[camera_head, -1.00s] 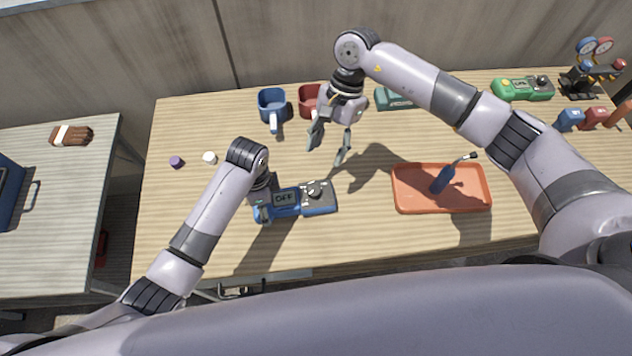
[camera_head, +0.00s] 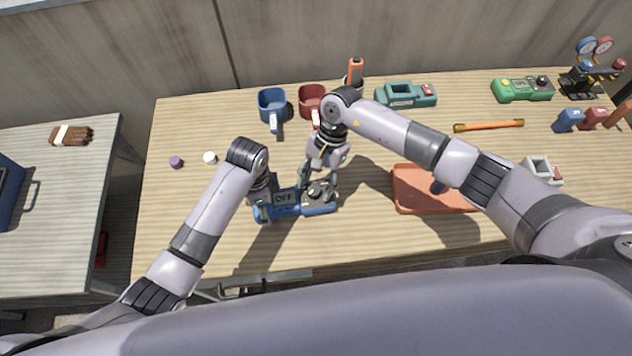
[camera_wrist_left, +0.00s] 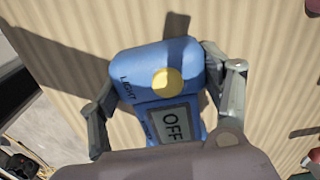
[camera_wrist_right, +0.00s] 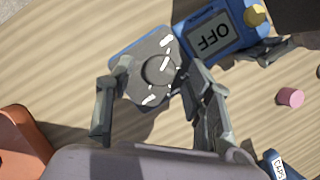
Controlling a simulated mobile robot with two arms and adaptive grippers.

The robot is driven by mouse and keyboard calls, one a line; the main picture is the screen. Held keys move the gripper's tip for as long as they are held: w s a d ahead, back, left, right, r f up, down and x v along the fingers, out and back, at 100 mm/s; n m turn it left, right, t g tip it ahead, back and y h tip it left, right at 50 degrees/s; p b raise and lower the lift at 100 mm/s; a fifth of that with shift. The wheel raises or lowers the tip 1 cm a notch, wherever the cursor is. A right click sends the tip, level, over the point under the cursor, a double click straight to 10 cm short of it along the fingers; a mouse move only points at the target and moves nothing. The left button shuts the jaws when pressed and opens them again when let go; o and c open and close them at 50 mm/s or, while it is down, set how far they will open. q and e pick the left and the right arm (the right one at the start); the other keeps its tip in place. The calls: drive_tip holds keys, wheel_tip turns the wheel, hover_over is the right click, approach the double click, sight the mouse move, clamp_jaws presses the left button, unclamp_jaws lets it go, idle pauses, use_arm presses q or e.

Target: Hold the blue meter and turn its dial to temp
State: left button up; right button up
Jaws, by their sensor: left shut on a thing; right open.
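The blue meter (camera_head: 290,208) lies flat on the wooden table, its display reading OFF. The display also shows in the left wrist view (camera_wrist_left: 172,125), below a yellow button. My left gripper (camera_head: 262,200) is shut on the meter's display end, with a finger on each side in the left wrist view (camera_wrist_left: 165,95). The grey dial (camera_wrist_right: 160,70) is at the other end. My right gripper (camera_head: 318,192) is open over the dial, its fingers on either side of it in the right wrist view (camera_wrist_right: 150,100). Whether they touch the dial I cannot tell. The dial is partly hidden in the head view.
An orange tray (camera_head: 425,205) lies to the right of the meter, partly under my right arm. A blue bin (camera_head: 272,103) and a red bin (camera_head: 312,100) stand behind. A purple cap (camera_head: 176,162) and a white cap (camera_head: 210,157) lie at left.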

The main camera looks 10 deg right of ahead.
drive_tip(key=shift+f, duration=0.1)
drive_tip(key=shift+c, duration=0.4)
clamp_jaws()
